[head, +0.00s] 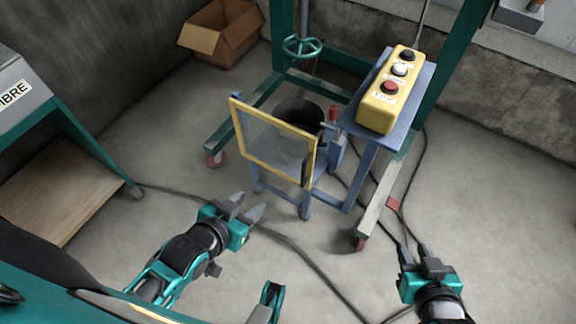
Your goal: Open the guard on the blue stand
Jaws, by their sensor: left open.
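The guard (262,135) is a clear panel in a yellow frame, standing upright across the front of the blue stand (307,200). A dark handle shows at the right edge of its frame. A dark round vessel (298,112) is partly hidden behind the guard. My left gripper (249,205) is open and empty, in front of the guard and below it in the picture, apart from it. My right gripper (413,253) is at the lower right, away from the stand; its fingers point up the picture, and I see nothing between them.
A yellow control box (380,112) with several buttons sits on a blue shelf right of the guard. A red-handled clamp (333,116) is beside the vessel. A green wheeled frame (240,124) stands behind. Cables cross the floor. A cardboard box (222,38) is at the back left.

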